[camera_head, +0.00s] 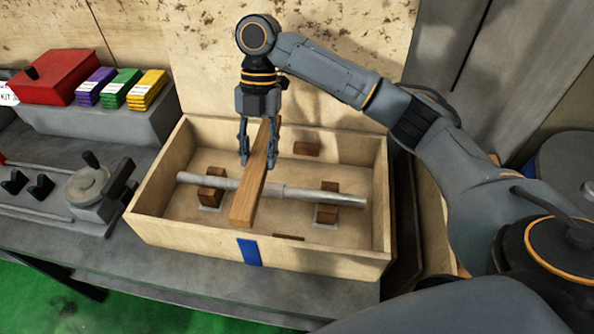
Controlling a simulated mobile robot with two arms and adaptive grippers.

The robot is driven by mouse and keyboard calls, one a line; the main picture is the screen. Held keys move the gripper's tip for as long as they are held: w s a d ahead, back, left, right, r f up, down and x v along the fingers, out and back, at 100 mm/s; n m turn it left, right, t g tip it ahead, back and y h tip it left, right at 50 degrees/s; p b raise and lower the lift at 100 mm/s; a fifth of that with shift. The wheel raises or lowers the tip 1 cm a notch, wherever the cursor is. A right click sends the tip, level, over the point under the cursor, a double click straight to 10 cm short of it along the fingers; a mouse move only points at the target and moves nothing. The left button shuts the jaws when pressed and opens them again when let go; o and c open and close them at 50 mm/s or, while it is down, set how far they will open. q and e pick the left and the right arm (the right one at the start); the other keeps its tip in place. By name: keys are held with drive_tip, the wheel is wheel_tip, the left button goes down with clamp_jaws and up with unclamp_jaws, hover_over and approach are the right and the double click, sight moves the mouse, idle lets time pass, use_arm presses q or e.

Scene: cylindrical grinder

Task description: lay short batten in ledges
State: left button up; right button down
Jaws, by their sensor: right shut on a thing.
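My right gripper (257,158) points down over the back part of a wooden box (195,241) and is shut on a short wooden batten (252,196). The batten runs from back to front across the box, above a metal shaft (325,196). The shaft lies lengthwise on two wooden supports (211,188) (327,213). Two small wooden ledges show inside the box, one at the back wall (306,149) and one at the front wall (288,237). I cannot tell whether the batten touches the ledges or the shaft. My left gripper is not in view.
A blue mark (249,252) is on the box's front wall. Left of the box are machine controls with a handwheel (88,184). A red box (54,77) and purple, green and yellow packs (121,88) sit on a grey block behind. A grey drum (568,167) stands right.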

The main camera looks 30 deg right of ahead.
drive_tip(key=d+f, duration=0.2)
drive_tip(key=d+f+p, duration=0.1)
drive_tip(key=d+f, duration=0.1)
drive_tip(key=d, duration=0.1)
drive_tip(key=s+d+f+p, duration=0.1)
drive_tip(key=d+f, duration=0.1)
drive_tip(key=shift+d+f, duration=0.25)
drive_tip(key=shift+f, duration=0.1)
drive_tip(key=shift+d+f, duration=0.25)
drive_tip(key=f+p, duration=0.1)
drive_tip(key=f, duration=0.2)
drive_tip(key=shift+d+f+p, duration=0.1)
drive_tip(key=shift+d+p, duration=0.1)
drive_tip(key=shift+p, duration=0.15)
drive_tip(key=shift+f, duration=0.25)
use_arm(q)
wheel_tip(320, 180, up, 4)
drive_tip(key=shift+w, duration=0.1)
